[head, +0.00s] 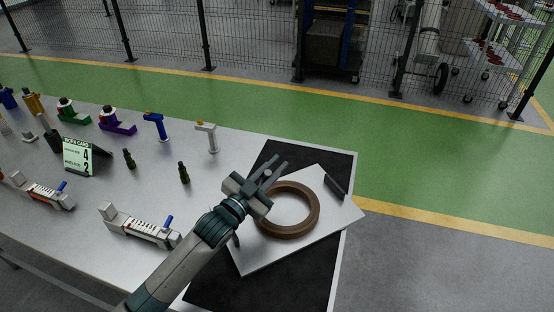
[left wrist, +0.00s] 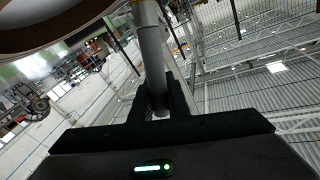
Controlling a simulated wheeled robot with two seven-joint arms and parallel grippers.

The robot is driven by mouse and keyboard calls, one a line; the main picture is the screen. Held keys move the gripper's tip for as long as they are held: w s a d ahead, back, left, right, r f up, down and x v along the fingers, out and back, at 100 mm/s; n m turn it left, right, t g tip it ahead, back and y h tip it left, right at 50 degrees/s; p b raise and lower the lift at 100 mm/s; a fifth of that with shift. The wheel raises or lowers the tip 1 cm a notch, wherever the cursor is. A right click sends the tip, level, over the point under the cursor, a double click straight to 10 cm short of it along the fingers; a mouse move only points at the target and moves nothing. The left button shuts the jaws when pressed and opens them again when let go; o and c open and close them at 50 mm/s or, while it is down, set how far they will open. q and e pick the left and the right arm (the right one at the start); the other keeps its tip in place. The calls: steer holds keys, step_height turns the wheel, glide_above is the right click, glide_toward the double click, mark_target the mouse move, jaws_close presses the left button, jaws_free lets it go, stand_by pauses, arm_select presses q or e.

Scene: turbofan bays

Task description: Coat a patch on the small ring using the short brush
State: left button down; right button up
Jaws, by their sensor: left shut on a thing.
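The ring (head: 313,212), brown and round, lies flat on a white board (head: 262,259) at the right end of the table. My left gripper (head: 270,169) is over the ring's far left edge. It is shut on a grey rod (left wrist: 152,50), which looks like the handle of the short brush. In the head view only a small light end shows between the fingers, and the bristles are hidden. Part of the ring (left wrist: 50,35) shows at the upper left of the left wrist view. I cannot tell whether the brush touches it. My right gripper is not in view.
A dark bar (head: 334,186) lies on the board by the ring's right side. The board rests on a black mat (head: 215,290). A work card (head: 78,157), dark bottles (head: 184,173), clamp-like tools (head: 138,226) and coloured fixtures (head: 156,126) stand on the table's left.

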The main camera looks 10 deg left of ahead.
mark_target(268, 176)
arm_select(q)
steer(key=shift+s, duration=0.2)
stand_by(0.3)
steer(key=shift+s+a+r+p, duration=0.1)
steer(key=shift+s+a+p, duration=0.1)
steer(key=shift+s+p, duration=0.45)
steer(key=shift+s+a, duration=0.15)
steer(key=shift+s, duration=0.75)
steer(key=shift+r+p, duration=0.5)
steer(key=shift+p, duration=0.25)
steer(key=shift+r+p, duration=2.15)
steer(key=shift+r, duration=0.3)
